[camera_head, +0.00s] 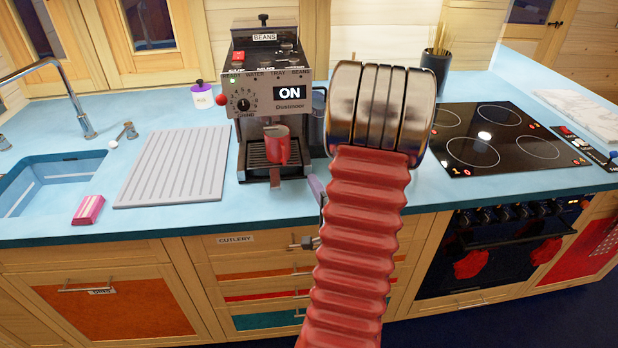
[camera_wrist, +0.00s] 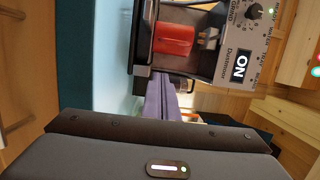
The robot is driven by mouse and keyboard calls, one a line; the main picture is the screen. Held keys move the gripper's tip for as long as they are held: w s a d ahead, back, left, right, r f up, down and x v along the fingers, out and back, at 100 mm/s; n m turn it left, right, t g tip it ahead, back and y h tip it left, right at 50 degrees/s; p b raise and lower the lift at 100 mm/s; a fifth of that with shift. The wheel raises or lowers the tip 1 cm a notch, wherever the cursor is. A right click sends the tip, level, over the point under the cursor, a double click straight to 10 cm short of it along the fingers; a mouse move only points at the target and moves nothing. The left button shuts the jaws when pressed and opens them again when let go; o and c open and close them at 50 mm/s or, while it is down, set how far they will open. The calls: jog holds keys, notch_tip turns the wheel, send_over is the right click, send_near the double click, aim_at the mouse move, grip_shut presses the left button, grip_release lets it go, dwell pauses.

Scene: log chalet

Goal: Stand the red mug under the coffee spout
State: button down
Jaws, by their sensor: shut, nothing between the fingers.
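The red mug (camera_head: 277,149) stands upright on the drip tray (camera_head: 256,156) of the coffee machine (camera_head: 265,85), below its spout (camera_head: 272,122). In the wrist view the mug (camera_wrist: 174,38) shows sideways inside the machine's bay. My gripper's purple fingers (camera_wrist: 163,98) are shut and empty, with their tips near the machine's front, apart from the mug. In the head view only a bit of the gripper (camera_head: 316,188) shows, right of the tray; my red ribbed arm hides the rest.
A grey ribbed draining board (camera_head: 178,166) lies left of the machine. A black hob (camera_head: 500,138) is at right. The blue counter has bare room before the hob.

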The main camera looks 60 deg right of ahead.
send_near(289, 154)
jog(key=d, duration=0.3)
jog(key=shift+w+d+r, duration=0.15)
jog(key=shift+w+d, duration=0.1)
jog(key=shift+w, duration=0.15)
jog(key=shift+w+a, duration=0.2)
jog(key=shift+w, duration=0.85)
jog(key=shift+w+a, duration=0.1)
jog(key=shift+w, duration=0.8)
